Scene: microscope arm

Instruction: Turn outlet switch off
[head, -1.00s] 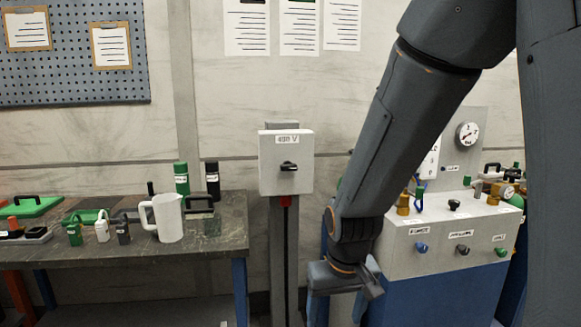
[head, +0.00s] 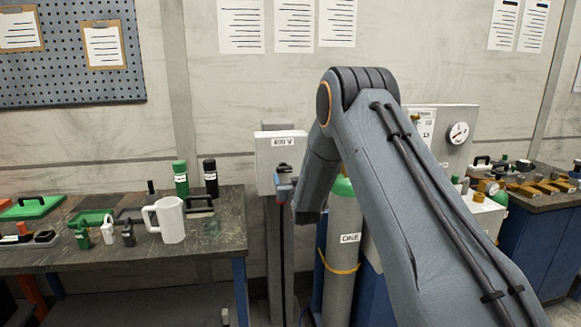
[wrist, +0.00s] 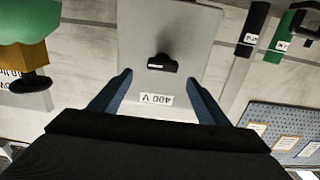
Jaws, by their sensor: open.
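The outlet is a light grey box (head: 267,160) with a "400 V" label, on a grey post in the head view. Its black switch handle (head: 283,167) is partly hidden by my gripper (head: 285,187), which is in front of the box's lower right. In the wrist view, which is upside down, the box (wrist: 190,30) fills the top middle. The black handle (wrist: 162,63) lies crosswise there, just beyond the gap between the fingertips. My gripper (wrist: 159,80) is open and empty, its blue fingers spread to either side. I cannot tell how far the fingertips are from the box.
A workbench (head: 110,259) at left carries a white jug (head: 167,220), padlocks and bottles. A grey gas cylinder (head: 343,235) with a yellow band stands right of the post, behind my arm. In the wrist view, a green and brass valve (wrist: 22,55) is at upper left.

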